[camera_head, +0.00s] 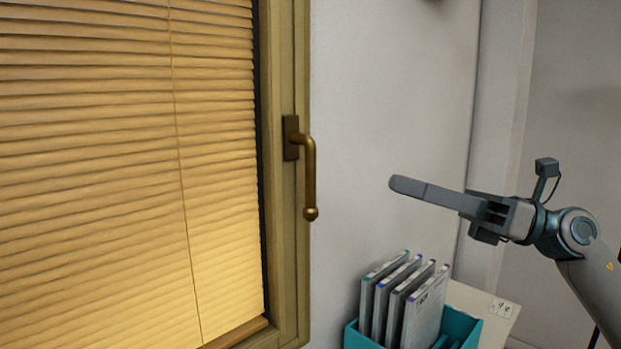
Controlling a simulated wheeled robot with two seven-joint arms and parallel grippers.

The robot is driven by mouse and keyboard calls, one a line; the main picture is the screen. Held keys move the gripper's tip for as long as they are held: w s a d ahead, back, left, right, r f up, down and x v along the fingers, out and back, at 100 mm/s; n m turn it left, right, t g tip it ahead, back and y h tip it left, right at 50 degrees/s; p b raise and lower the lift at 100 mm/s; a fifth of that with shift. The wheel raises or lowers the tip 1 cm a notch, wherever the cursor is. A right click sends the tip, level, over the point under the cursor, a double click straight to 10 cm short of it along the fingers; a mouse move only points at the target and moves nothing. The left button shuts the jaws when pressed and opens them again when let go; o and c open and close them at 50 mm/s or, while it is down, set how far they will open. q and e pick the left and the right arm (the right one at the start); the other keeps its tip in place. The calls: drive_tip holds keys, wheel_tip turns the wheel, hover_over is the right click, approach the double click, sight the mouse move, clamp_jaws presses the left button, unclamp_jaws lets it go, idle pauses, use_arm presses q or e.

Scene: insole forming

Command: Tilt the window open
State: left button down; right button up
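The window (287,240) has a wooden frame and looks shut. Its brass handle (309,175) sits on a plate on the right side of the frame, with the grip pointing straight down and the round knob at the bottom. My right gripper (405,186) is to the right of the handle, apart from it, with its fingers pointing left. I see the fingers edge-on, as one bar, so I cannot tell whether they are open or shut. Nothing shows in them. My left gripper is not in view.
Wooden blinds (110,170) with a thin cord cover the pane. A teal holder (463,328) with several upright grey binders (428,305) stands at the bottom, below my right gripper, beside a pale surface (470,298). The wall between handle and gripper is bare.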

drive_tip(key=h, duration=0.1)
drive_tip(key=d+n+h, duration=0.2)
drive_tip(key=shift+s+d+r, duration=0.15)
drive_tip(key=shift+s+r, duration=0.2)
